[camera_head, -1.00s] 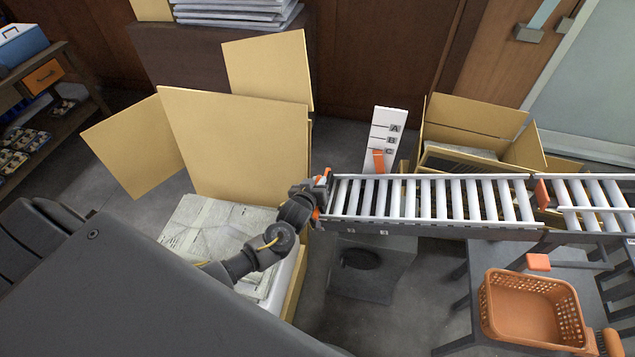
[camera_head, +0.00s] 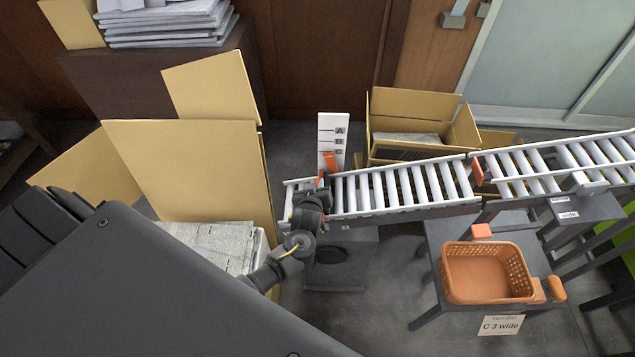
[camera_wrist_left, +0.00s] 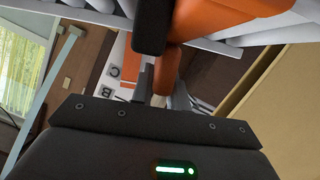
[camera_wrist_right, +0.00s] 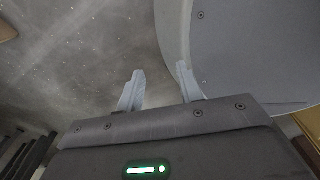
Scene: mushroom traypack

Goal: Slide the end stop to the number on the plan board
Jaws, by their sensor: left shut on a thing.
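The plan board (camera_head: 500,326) is a card reading "C 3 wide", at the lower right in the head view. My left gripper (camera_head: 318,190) is at the roller conveyor (camera_head: 405,207), near its left end. It is shut on an orange part, apparently the end stop (camera_wrist_left: 215,16), which shows over the rollers in the left wrist view. Most of that part is hidden by the gripper in the head view. The number it stands at cannot be read. My right gripper (camera_wrist_right: 158,88) has its two pale fingers apart and empty, above the floor.
An orange basket (camera_head: 450,285) is at the lower right. Open cartons (camera_head: 190,165) stand at left and behind. An orange plate (camera_head: 478,172) crosses the conveyor further right.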

